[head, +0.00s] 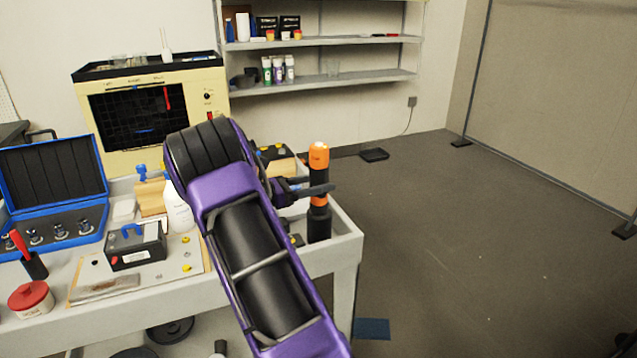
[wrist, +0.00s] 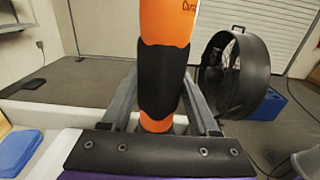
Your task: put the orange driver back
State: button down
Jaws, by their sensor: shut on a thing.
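The orange driver (head: 319,156), with a black band around its middle, is upright over the right end of the workbench. My gripper (head: 318,190) is shut on it, with the fingers to either side of its body. In the wrist view the driver (wrist: 167,25) stands between the two fingers, its black grip section in the middle and more orange below. A black cylinder (head: 319,226) shows directly beneath the driver in the head view. I cannot tell whether it is a separate holder or the driver's lower part. The driver's bottom end is hidden in the wrist view.
The workbench (head: 345,243) has a raised rim at its right end. A white bottle (head: 178,208), a black box with a blue handle (head: 136,247) and an open blue case (head: 52,190) stand to the left. Open floor lies to the right.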

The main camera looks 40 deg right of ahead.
jog(key=shift+r, duration=0.1)
dwell(0.3)
jog(key=shift+c, duration=0.3)
grip_release()
jog(key=p+v, duration=0.1)
jog(key=v, duration=1.6)
jog(key=shift+a+p, duration=0.2)
jog(key=shift+p, duration=0.1)
